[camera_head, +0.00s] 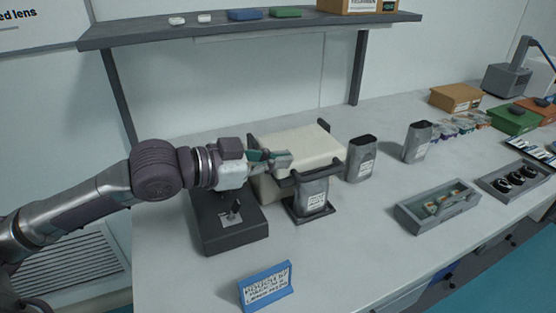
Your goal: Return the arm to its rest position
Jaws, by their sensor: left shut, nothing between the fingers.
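My left arm comes in from the left, over the white table (350,240). My left gripper (284,160) is shut and empty. It points right, in front of a cream box-shaped device (305,143) with dark edges, and overlaps it in the picture. I cannot tell whether they touch. A grey labelled pouch-like container (313,192) stands upright in a dark holder (318,214) just below and right of the fingertips. A dark base with a small lever (235,235) sits below the gripper, partly hidden by it. My right gripper is out of view.
Two more grey containers (361,160) (417,142) stand to the right. A blue sign (265,287) is at the front. A grey tray (410,216) and a tray of black round parts (490,182) lie right. A shelf (250,30) spans the back. The front middle is clear.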

